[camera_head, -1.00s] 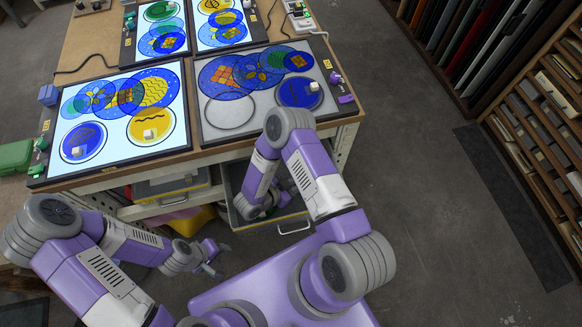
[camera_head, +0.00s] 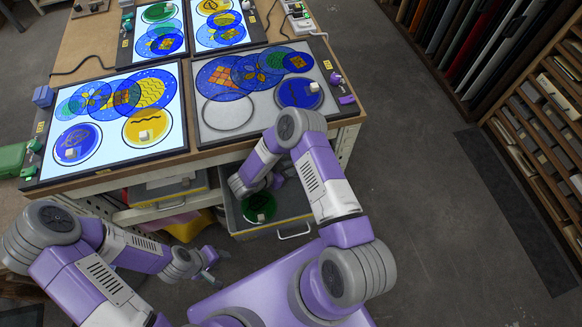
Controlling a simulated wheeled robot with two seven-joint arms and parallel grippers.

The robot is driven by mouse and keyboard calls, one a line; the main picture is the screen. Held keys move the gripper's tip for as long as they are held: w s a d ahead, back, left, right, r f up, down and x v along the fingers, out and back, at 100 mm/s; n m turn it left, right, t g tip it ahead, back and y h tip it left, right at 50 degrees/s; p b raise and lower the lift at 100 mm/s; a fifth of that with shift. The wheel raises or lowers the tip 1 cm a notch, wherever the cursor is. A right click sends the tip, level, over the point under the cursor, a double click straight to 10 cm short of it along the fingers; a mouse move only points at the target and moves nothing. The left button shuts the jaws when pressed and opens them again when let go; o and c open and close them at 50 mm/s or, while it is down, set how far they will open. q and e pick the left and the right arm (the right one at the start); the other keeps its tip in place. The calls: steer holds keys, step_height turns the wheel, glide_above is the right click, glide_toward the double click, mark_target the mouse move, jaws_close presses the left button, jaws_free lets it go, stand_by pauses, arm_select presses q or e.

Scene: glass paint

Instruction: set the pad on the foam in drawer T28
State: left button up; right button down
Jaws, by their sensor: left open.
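An open drawer (camera_head: 281,229) with a front handle sticks out under the table, toward me. Inside it lies a dark green round disc (camera_head: 257,203) with a small white block (camera_head: 261,217) on it. I cannot tell whether this is the pad, and no drawer label is readable. My right arm reaches into the drawer's back part; its gripper is mostly hidden behind the arm and the table edge, so its jaws and any load do not show. My left gripper (camera_head: 211,259) is open and apart from everything, left of the drawer, in front of the table.
Lit panels (camera_head: 98,165) and a grey panel (camera_head: 222,141) with coloured discs and white blocks cover the tabletop. A second drawer (camera_head: 172,190) with a yellow bin (camera_head: 190,228) below is left of the open one. Racks stand right; the floor (camera_head: 430,200) between is clear.

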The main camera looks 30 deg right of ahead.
steer(key=shift+f, duration=0.6)
steer(key=c, duration=1)
jaws_free()
steer(key=shift+r, duration=0.1)
steer(key=shift+r, duration=0.35)
steer(key=shift+p+v, duration=0.95)
steer(key=shift+v, duration=2.9)
steer(key=shift+d+r, duration=0.1)
steer(key=shift+r, duration=0.05)
